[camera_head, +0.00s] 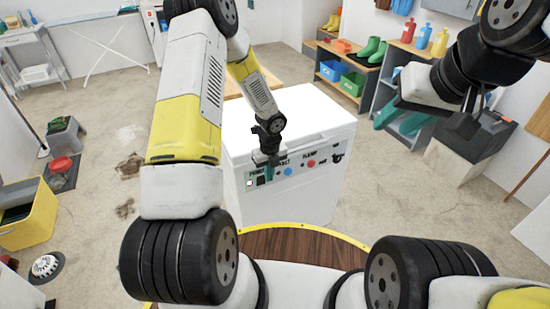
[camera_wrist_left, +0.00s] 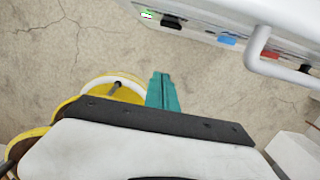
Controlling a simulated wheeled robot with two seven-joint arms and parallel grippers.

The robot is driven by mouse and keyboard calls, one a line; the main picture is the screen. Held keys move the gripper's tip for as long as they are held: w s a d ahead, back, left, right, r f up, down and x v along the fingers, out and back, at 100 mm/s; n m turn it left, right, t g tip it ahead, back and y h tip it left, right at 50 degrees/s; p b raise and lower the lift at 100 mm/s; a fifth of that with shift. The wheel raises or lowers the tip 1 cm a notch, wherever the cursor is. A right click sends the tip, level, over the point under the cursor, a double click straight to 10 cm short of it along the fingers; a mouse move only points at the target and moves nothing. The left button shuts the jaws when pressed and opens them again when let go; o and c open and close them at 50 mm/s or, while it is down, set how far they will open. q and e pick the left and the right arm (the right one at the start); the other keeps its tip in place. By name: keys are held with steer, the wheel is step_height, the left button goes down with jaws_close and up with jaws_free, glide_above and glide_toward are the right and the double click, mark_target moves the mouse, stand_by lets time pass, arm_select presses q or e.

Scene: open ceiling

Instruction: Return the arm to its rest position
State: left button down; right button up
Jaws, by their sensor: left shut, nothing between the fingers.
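My left arm reaches up and forward in the head view, then bends down to the left gripper (camera_head: 267,172). The gripper hangs in front of the control panel of a white chest (camera_head: 290,112). Its teal fingers are together with nothing between them, also seen in the left wrist view (camera_wrist_left: 163,92), with bare floor behind them. I cannot tell whether they touch the panel in the head view; in the wrist view they show apart from it. My right gripper (camera_head: 466,122) is raised at the upper right, dark and partly hidden, so its opening is unclear.
The panel has a blue button (camera_head: 288,171), a red button (camera_head: 311,163) and dark switches. A white handle bar (camera_wrist_left: 280,68) juts from the chest. Shelves with green boots (camera_head: 372,50) stand behind. A yellow bin (camera_head: 28,215) is left. Floor between is mostly clear.

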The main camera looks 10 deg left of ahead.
arm_select(q)
steer(key=shift+r, duration=0.1)
steer(key=s+a+r+n+t, duration=0.15)
steer(key=r+n, duration=0.45)
steer(key=r, duration=0.6)
steer(key=s+a+r+n+t, duration=0.1)
steer(key=s+a+r+n, duration=0.2)
steer(key=r+n, duration=0.7)
steer(key=s+d+r+n+t+h, duration=0.2)
steer(key=s+r+n, duration=1)
steer(key=s+r, duration=0.6)
steer(key=shift+s+d+n+t+h, duration=0.3)
steer(key=shift+d+t+h, duration=0.1)
steer(key=shift+d+t, duration=0.2)
